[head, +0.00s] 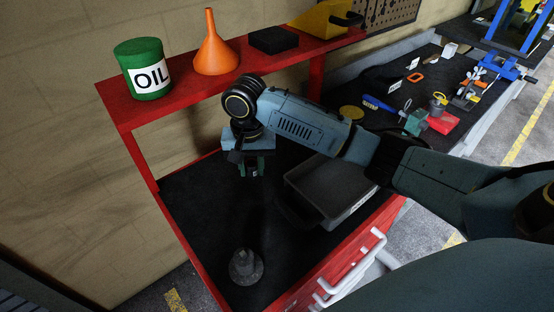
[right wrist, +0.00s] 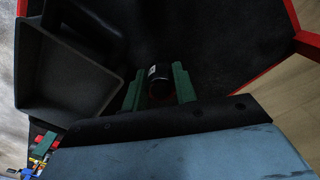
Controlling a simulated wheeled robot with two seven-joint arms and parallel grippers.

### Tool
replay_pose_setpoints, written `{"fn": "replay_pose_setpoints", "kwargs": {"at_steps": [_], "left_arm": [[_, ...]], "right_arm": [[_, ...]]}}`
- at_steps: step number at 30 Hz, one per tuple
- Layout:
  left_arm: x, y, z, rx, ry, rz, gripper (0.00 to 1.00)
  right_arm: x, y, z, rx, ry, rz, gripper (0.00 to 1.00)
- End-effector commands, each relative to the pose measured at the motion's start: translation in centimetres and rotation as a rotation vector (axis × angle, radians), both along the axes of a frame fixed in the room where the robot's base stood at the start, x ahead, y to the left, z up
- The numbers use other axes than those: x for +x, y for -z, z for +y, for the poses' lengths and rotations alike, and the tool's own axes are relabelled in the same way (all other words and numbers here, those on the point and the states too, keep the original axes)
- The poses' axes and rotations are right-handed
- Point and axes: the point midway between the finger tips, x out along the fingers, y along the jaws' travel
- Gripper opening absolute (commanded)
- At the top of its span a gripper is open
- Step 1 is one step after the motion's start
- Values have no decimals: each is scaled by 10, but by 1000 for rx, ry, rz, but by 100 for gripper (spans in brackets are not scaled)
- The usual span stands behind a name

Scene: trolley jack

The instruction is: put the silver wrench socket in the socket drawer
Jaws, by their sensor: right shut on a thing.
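My right gripper (head: 252,172) points down over the black trolley shelf, left of the grey open bin. Its green fingers, also seen in the right wrist view (right wrist: 159,88), are shut on a small short cylinder (right wrist: 158,76). The cylinder looks dark with a pale mark on its side; it appears to be the silver wrench socket, though its silver colour does not show clearly. The grey bin (head: 305,186) has a pale label on its front, too small to read; I cannot tell whether it is the socket drawer. My left gripper is not in view.
White handles (head: 345,270) line the red trolley front. An oil can (head: 145,70), orange funnel (head: 214,50) and black box (head: 273,40) stand on the upper red shelf. Tools lie on the bench at right.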

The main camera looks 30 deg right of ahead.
Motion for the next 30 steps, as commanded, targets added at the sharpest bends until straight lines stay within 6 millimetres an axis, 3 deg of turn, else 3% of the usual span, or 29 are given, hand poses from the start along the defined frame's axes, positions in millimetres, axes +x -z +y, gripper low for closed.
{"fn": "replay_pose_setpoints", "kwargs": {"at_steps": [9,21,30], "left_arm": [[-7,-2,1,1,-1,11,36],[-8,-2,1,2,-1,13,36],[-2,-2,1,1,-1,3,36]], "right_arm": [[-1,52,-1,-3,15,6,1],[-1,98,-1,-3,13,5,1],[0,101,-1,-2,12,3,1]]}}
